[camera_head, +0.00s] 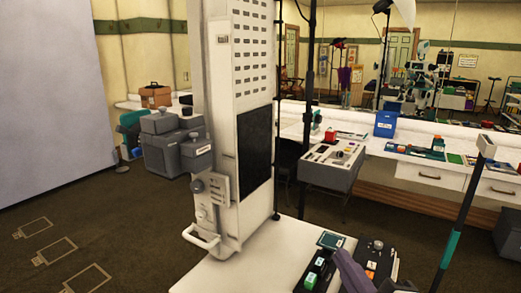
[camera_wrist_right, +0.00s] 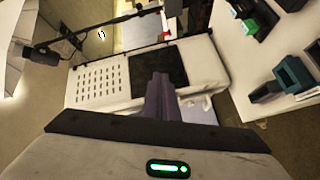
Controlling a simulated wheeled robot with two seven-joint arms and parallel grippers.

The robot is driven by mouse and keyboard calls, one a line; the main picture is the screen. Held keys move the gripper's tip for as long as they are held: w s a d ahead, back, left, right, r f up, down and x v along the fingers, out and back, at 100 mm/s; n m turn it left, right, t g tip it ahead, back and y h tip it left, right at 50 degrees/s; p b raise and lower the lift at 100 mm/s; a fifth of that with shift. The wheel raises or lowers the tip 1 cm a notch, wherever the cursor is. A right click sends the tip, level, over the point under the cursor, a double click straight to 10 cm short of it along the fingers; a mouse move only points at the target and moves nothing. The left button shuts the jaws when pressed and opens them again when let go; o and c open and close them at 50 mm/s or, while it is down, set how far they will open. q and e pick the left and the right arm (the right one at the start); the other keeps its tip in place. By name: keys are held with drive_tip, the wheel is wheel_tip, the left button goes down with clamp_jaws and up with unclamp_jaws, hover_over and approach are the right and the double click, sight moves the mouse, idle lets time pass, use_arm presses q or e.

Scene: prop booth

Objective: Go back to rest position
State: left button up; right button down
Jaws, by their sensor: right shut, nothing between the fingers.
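My right gripper (camera_head: 350,268) shows at the bottom right of the head view, as purple-grey fingers above the front part of a white table (camera_head: 265,262). In the right wrist view the fingers (camera_wrist_right: 158,98) are together with nothing between them. They point toward a tall white cabinet (camera_wrist_right: 104,83) with slots and a black panel, which also shows in the head view (camera_head: 222,120). I cannot tell the gap between fingers and cabinet. My left gripper is in neither view.
A black device with green buttons (camera_head: 319,270), a small screen device (camera_head: 331,240) and a dark box with coloured buttons (camera_head: 375,258) are near my right gripper. A grey console (camera_head: 332,168) stands behind the table. Open floor (camera_head: 110,225) lies at left.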

drive_tip(key=s+d+f+m+g+h, duration=0.1)
drive_tip(key=s+d+f+m+g, duration=0.25)
drive_tip(key=f, duration=0.45)
drive_tip(key=s+d+f+m+g+h, duration=0.2)
drive_tip(key=s+f+m+g, duration=0.25)
drive_tip(key=f, duration=0.35)
drive_tip(key=s+d+f+m+g, duration=0.1)
drive_tip(key=s+f+m+g, duration=0.2)
drive_tip(key=s+f, duration=0.35)
drive_tip(key=s+d+f+m+g, duration=0.1)
drive_tip(key=s+f+m+g, duration=0.25)
drive_tip(key=s, duration=0.65)
drive_tip(key=w+a+f+t+y+b, duration=0.1)
drive_tip(key=a+f+t+b, duration=0.1)
drive_tip(key=f, duration=0.4)
drive_tip(key=w+a+f+n+t+y+b, duration=0.1)
drive_tip(key=w+a+f+b, duration=0.1)
drive_tip(key=f+b, duration=0.2)
drive_tip(key=w+a+f+t+y+b, duration=0.1)
drive_tip(key=f+b, duration=0.3)
drive_tip(key=f, duration=0.6)
drive_tip(key=shift+w+a+f+t, duration=0.2)
drive_tip(key=shift+w+a+t, duration=0.45)
drive_tip(key=shift+a+t, duration=0.25)
